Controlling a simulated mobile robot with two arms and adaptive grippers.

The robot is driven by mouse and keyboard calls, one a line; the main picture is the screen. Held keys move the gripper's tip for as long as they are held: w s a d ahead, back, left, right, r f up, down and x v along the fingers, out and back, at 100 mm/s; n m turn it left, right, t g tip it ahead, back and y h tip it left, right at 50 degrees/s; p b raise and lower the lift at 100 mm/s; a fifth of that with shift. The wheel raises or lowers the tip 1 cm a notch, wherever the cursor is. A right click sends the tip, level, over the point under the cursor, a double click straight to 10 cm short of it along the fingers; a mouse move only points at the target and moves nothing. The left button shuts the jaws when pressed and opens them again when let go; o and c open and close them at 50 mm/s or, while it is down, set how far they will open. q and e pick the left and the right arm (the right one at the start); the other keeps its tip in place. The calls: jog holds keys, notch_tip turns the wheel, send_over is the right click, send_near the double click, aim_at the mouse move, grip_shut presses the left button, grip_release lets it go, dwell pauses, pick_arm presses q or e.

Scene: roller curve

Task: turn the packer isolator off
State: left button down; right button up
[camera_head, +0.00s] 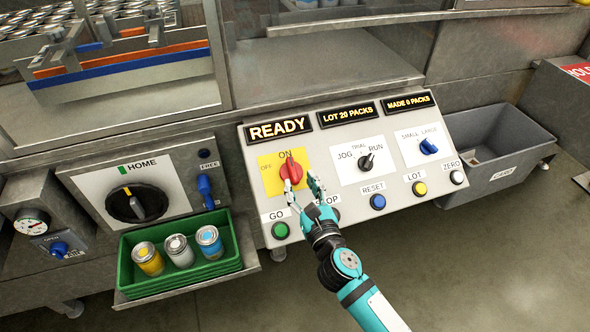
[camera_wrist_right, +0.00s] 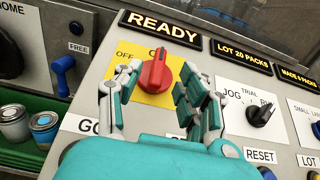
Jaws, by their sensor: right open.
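The packer isolator (camera_head: 291,171) is a red rotary knob on a yellow plate marked OFF at the left and ON at the top. In the head view its handle stands about upright, toward ON. It also shows in the right wrist view (camera_wrist_right: 155,74), just beyond the fingertips. My right gripper (camera_head: 302,180) is open, its fingers at the lower part of the knob, one on each side. In the wrist view the gripper (camera_wrist_right: 155,95) has the knob between and just ahead of its fingers; I cannot tell whether they touch it. My left gripper is not in view.
A READY display (camera_head: 280,129) sits above the knob. The green GO button (camera_head: 280,230) is below it, and the STOP button is partly hidden by my gripper. The JOG/RUN selector (camera_head: 367,161) is to the right. A green tray (camera_head: 190,284) with cans stands at left.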

aim_at(293, 167)
jog(key=x, duration=0.4)
jog(key=shift+w+a, duration=0.15)
jog(key=shift+w, duration=0.25)
grip_shut()
